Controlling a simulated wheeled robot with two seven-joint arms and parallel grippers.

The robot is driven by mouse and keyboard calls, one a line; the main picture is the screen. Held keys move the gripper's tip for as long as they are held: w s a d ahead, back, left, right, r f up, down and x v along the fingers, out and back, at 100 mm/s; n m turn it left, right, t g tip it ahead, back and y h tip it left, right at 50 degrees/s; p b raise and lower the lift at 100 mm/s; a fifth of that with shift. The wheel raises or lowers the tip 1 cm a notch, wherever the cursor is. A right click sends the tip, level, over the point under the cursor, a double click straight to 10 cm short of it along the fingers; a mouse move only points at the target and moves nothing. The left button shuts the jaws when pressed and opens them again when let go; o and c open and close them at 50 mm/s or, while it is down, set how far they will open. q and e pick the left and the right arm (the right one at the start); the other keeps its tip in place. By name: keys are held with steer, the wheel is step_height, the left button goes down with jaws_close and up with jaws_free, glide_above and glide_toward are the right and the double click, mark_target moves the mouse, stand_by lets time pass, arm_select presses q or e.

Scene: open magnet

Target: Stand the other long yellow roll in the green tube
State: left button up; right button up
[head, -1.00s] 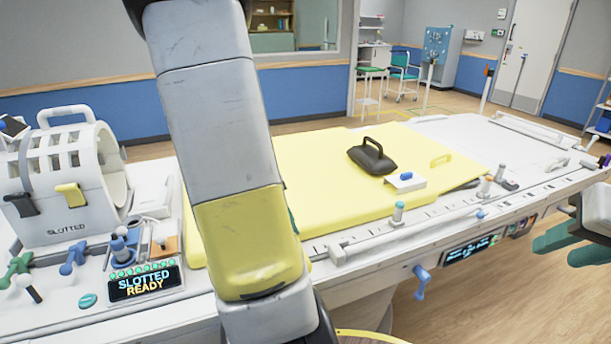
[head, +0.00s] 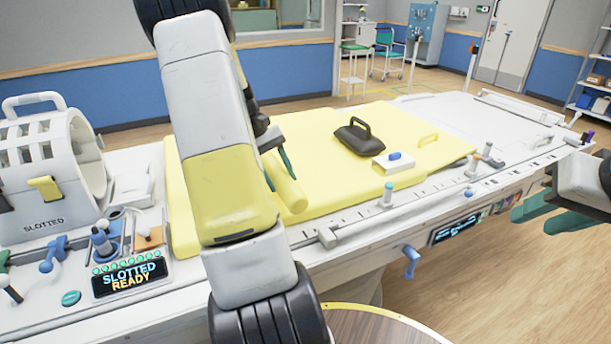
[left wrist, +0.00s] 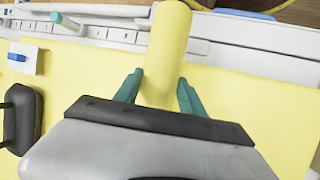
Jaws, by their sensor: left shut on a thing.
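A long yellow roll (head: 287,188) is in my left gripper (head: 279,172), over the yellow pad and partly hidden by my left arm in the head view. In the left wrist view the roll (left wrist: 166,45) stands between the two teal fingers of my left gripper (left wrist: 160,92), which press on its sides. Whether the roll touches the pad is hard to tell. My right gripper (head: 557,214) is at the right edge of the head view, its teal fingers apart and empty. I cannot make out the green tube in these frames.
The yellow pad (head: 340,190) lies on a long white bed and carries a dark handled block (head: 357,138) and a white box with a blue knob (head: 394,161). A white slotted ring (head: 50,170) stands at left. A round wooden tabletop (head: 385,332) shows at the bottom.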

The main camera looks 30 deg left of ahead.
arm_select(q)
steer(key=shift+w, duration=0.3)
steer(key=shift+w+a+f, duration=0.1)
steer(key=shift+w+f, duration=0.1)
steer(key=shift+f, duration=1.6)
steer(key=o, duration=1.4)
steer(key=shift+f, duration=0.1)
